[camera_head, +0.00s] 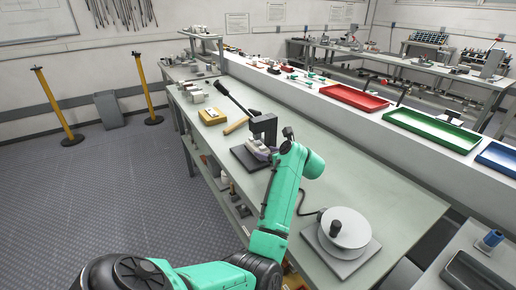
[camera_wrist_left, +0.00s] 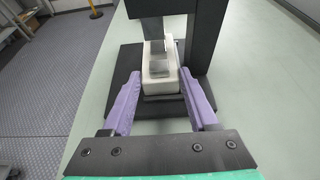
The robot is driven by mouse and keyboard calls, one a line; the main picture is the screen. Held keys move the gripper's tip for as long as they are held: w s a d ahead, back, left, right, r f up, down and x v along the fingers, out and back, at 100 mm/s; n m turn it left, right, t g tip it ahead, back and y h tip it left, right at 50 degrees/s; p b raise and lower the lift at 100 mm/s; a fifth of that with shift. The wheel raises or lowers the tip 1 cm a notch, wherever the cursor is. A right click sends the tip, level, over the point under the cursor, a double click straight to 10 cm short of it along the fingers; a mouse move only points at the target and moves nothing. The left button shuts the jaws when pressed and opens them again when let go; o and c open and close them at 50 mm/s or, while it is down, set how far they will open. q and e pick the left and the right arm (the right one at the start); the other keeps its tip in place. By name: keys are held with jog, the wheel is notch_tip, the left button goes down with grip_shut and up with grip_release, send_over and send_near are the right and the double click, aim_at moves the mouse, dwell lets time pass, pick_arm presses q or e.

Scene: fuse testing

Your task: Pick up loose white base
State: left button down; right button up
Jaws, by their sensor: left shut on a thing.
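The white base (camera_wrist_left: 157,88) is a small, pale block with grey metal parts in its top, on the black plate of a press-like fixture (camera_wrist_left: 205,30). My left gripper (camera_wrist_left: 158,76) has its purple fingers on either side of the base, shut on it. In the head view the base (camera_head: 258,148) shows small at the fixture (camera_head: 264,128), and my left arm hides most of the gripper. I cannot tell whether the base touches the plate. My right gripper is not in view.
A long-handled lever (camera_head: 232,98) rises behind the fixture. A yellow box (camera_head: 212,117) stands farther left on the bench. A round grey device (camera_head: 344,228) stands to the right. Red (camera_head: 358,98) and green (camera_head: 432,130) trays line the raised shelf. The bench between is clear.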

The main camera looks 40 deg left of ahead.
aim_at(249, 167)
pick_arm(q)
jog(key=shift+s+a+p, duration=0.15)
jog(key=shift+s+p, duration=0.25)
jog(key=shift+s, duration=0.25)
jog(key=shift+s+a+p, duration=0.2)
jog(key=shift+s+p, duration=0.2)
jog(key=shift+s, duration=0.2)
jog(key=shift+s+a+p, duration=0.15)
jog(key=shift+s+p, duration=0.25)
jog(key=shift+s, duration=0.2)
jog(key=shift+s+a+p, duration=0.25)
jog(key=shift+s+p, duration=0.2)
jog(key=shift+s, duration=0.3)
jog(key=shift+s+a+p, duration=0.25)
jog(key=shift+s+p, duration=0.2)
jog(key=shift+s, duration=0.3)
jog(key=shift+r, duration=0.1)
jog(key=shift+r+p, duration=0.7)
jog(key=shift+r, duration=0.1)
jog(key=shift+r+p, duration=1.55)
jog(key=shift+r, duration=0.7)
